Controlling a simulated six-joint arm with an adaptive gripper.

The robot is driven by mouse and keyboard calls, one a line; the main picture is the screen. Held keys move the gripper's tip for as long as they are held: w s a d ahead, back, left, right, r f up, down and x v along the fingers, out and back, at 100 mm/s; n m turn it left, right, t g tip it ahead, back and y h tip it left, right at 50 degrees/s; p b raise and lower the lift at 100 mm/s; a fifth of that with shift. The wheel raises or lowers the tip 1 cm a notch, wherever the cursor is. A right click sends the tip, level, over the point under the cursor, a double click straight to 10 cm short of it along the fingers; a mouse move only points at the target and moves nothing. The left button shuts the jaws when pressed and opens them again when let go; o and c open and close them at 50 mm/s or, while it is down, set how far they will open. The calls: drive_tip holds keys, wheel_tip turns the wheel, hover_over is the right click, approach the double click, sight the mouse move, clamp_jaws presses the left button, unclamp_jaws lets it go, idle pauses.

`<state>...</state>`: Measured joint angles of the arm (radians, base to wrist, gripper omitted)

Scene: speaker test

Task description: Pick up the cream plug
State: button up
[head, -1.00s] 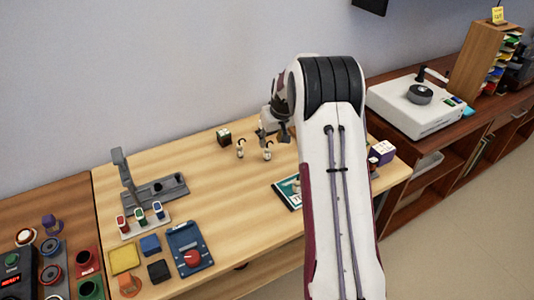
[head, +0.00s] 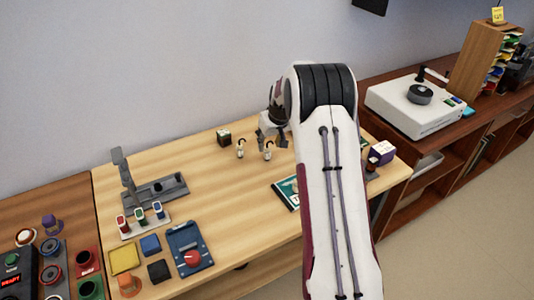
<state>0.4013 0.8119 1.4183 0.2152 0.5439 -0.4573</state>
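Two small cream pieces with dark tops stand close together on the light wooden table: a left one (head: 240,149) and a right one (head: 267,151). They look like plugs, but are too small to tell in detail. My gripper (head: 271,143) points down just above the right cream piece, and its fingers look apart with nothing seen between them. Whether a finger touches that piece cannot be told. My arm hides the table to the right of the gripper.
A green-edged card (head: 286,193) lies partly behind my arm. A grey stand (head: 154,191), a rack with coloured pieces (head: 143,222) and a blue box (head: 189,246) are at left. The table's middle is clear.

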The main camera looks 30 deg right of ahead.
sight(267, 148)
drive_tip(key=shift+x, duration=2.5)
drive_tip(key=shift+a, duration=0.1)
drive_tip(key=c, duration=1)
